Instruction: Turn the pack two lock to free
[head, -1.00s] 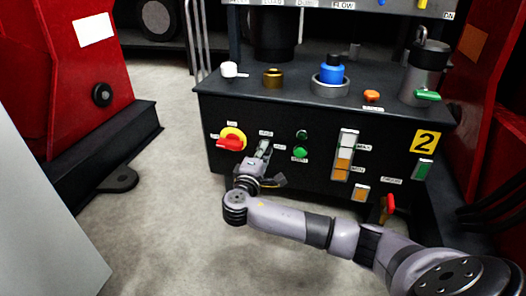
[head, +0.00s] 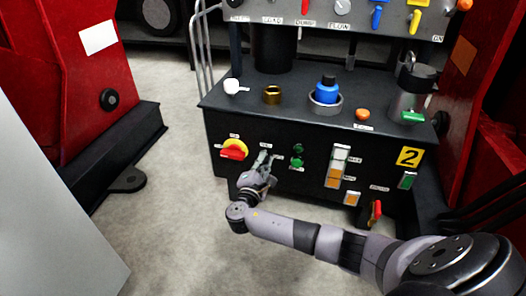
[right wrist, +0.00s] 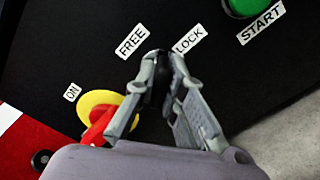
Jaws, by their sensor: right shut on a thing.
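In the head view my right gripper (head: 262,166) is at the cabinet's front, right of the red and yellow switch. My left gripper is not in view.
The red-handled yellow switch (head: 235,149), marked ON, sits close left of my gripper. The green START button (head: 298,161) is to its right. Grey floor (head: 170,220) is clear in front.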

